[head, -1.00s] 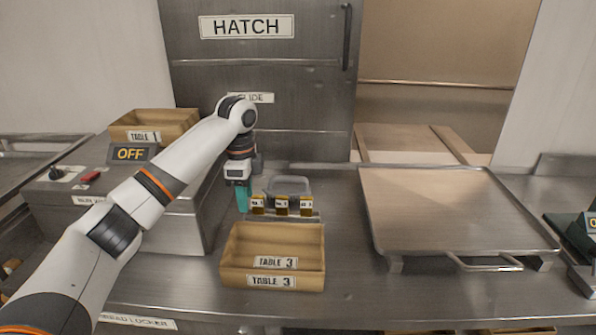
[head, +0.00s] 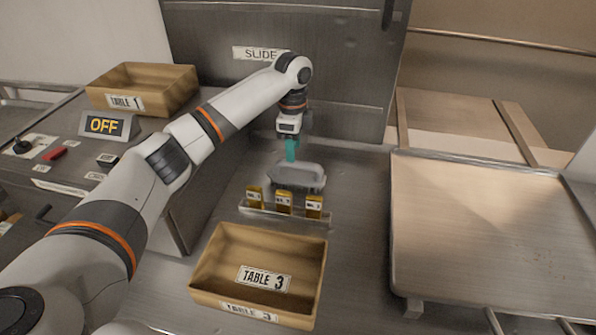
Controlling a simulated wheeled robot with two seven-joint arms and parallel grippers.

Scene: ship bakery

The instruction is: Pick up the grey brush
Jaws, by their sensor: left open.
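The grey brush (head: 305,180) appears to be the rounded grey object lying on the steel counter, behind the rack of small yellow tags. My left gripper (head: 291,152), with teal fingers, points down just above and behind its left part. The fingers are seen nearly edge-on, so the gap between them is hard to make out. The gripper is open, and nothing shows in it. I cannot tell whether the fingertips touch the brush. My right gripper is out of view.
A rack of yellow tags (head: 284,212) stands in front of the brush. A TABLE 3 box (head: 213,270) is nearer, and a TABLE 1 box (head: 180,92) sits at the back left. A large tray (head: 490,235) lies right. Behind is the hatch door (head: 345,75).

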